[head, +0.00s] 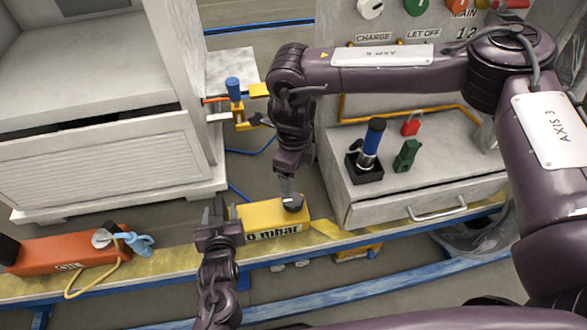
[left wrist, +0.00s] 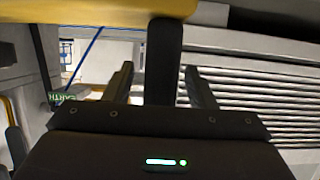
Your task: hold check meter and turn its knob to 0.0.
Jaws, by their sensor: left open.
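The check meter is a yellow box (head: 272,214) on the yellow-and-blue ledge, with black lettering ending in "mbar" on its front. Its reading cannot be made out. A dark grey round knob (head: 293,203) sits at its right end. My left gripper (head: 216,209) is open at the box's left end; I cannot tell whether it touches. In the left wrist view its two fingers (left wrist: 160,88) stand apart, with a dark upright bar between them beneath a close yellow surface. My right gripper (head: 288,187) points down at the knob; its fingertips are too small to judge.
An orange device (head: 65,254) with a blue clip and yellow cable lies left on the ledge. A grey cabinet (head: 390,190) on the right bears a blue-topped tool (head: 371,143), a green item (head: 407,155) and a red padlock (head: 411,125). A white louvred cabinet (head: 100,165) stands left.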

